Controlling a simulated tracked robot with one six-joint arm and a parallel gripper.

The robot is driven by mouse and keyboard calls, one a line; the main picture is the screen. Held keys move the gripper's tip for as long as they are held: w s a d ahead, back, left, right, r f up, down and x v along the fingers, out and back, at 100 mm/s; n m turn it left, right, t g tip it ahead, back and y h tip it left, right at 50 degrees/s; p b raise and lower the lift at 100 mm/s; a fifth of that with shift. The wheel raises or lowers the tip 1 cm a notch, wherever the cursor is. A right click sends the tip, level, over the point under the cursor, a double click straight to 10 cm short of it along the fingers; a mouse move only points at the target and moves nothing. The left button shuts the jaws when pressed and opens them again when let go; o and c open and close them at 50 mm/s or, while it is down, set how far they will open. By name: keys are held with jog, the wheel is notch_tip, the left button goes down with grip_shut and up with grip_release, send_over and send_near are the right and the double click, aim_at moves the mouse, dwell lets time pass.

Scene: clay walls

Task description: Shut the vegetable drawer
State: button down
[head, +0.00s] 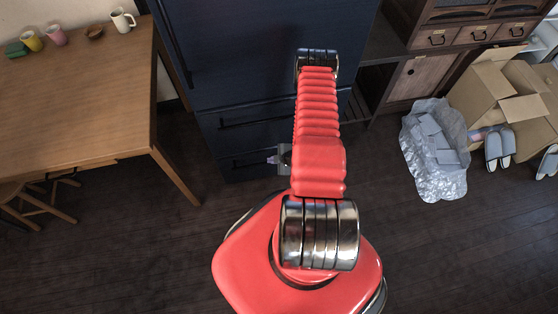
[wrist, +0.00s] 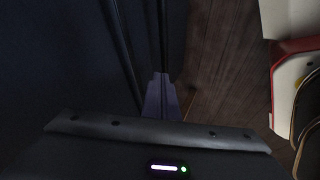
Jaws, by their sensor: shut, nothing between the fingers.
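A dark blue fridge (head: 260,55) stands upright in the middle of the head view, with drawer fronts low down. An upper drawer front (head: 245,118) and a lower one (head: 240,163) show left of my arm; I cannot tell which is the vegetable drawer, or how far either stands out. My gripper (head: 272,160) is shut and empty, close in front of the lower drawer front. Its fingertips (wrist: 158,78) point at dark blue surfaces with dark gaps in the wrist view. Contact cannot be told. My arm hides the drawers' right part.
A wooden table (head: 90,80) with cups stands at left, its near leg (head: 176,176) close to the fridge. At right are a wooden cabinet (head: 415,78), crumpled wrapping (head: 435,150), a cardboard box (head: 510,100) and slippers (head: 495,148). The dark floor in front is mostly clear.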

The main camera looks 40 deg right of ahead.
jog(key=v, duration=0.6)
jog(key=shift+r, duration=0.15)
jog(key=shift+s, duration=0.15)
